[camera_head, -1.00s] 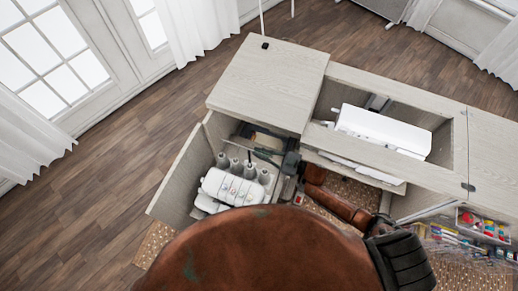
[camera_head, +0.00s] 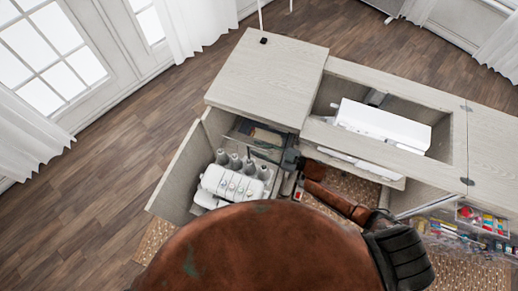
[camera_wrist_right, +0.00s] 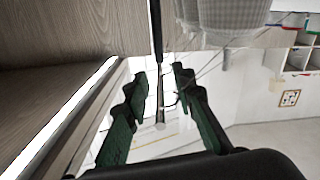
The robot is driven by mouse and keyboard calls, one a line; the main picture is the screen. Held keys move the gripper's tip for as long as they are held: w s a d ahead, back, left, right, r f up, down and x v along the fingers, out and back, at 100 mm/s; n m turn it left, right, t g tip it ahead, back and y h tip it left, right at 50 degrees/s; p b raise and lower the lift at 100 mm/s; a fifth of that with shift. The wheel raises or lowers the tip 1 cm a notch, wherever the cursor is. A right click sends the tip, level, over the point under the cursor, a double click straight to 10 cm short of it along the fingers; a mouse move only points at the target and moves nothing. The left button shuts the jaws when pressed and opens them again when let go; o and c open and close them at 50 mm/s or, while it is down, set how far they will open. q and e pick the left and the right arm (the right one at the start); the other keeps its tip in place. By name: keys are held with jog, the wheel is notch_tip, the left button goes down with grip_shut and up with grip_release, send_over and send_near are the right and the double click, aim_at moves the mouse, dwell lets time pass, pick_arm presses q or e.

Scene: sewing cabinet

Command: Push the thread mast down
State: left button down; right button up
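The white overlock machine (camera_head: 232,184) stands on the open left side of the cabinet, with several grey thread cones (camera_head: 235,162) behind it. The thread mast (camera_wrist_right: 157,45) is a thin dark upright rod in the right wrist view. It runs down from the top edge into the gap between my right gripper's fingers (camera_wrist_right: 160,93). The fingers are apart, and I cannot tell whether either touches the rod. In the head view my right gripper (camera_head: 265,146) is beside the cones, under the cabinet top's edge. My left gripper does not show.
The pale cabinet top (camera_head: 268,80) overhangs close behind my right gripper. A white sewing machine (camera_head: 380,125) sits in the cabinet opening to the right. Drawers with coloured supplies (camera_head: 485,220) are at far right. A pale cone (camera_wrist_right: 225,20) hangs large near the wrist camera's top.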

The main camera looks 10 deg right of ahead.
jog(key=v, duration=1.2)
jog(key=shift+f, duration=0.1)
jog(key=d+f+m+t+h, duration=0.2)
jog(key=d+f+m+h, duration=0.45)
jog(key=f, duration=0.75)
jog(key=s+d+f+m+g+h, duration=0.1)
jog(key=s+d+f+h, duration=0.25)
jog(key=f, duration=0.35)
jog(key=s+d+f+m+g+h, duration=0.1)
jog(key=s+d+f+h, duration=0.1)
jog(key=s+d+f, duration=0.4)
jog(key=s+f+m+g+h, duration=0.2)
jog(key=s+f+g, duration=0.2)
jog(key=s+f, duration=0.85)
jog(key=s+a+f+g, duration=0.1)
jog(key=s+f+g, duration=0.1)
jog(key=s, duration=1)
jog(key=s+a+f+m+g+h, duration=0.1)
jog(key=s+a+f+g, duration=0.1)
jog(key=s, duration=1.1)
jog(key=shift+s+f+g+p, duration=0.15)
jog(key=shift+f+g+p, duration=0.25)
jog(key=shift+f+g, duration=0.4)
jog(key=shift+a+m, duration=0.2)
jog(key=shift+m, duration=0.05)
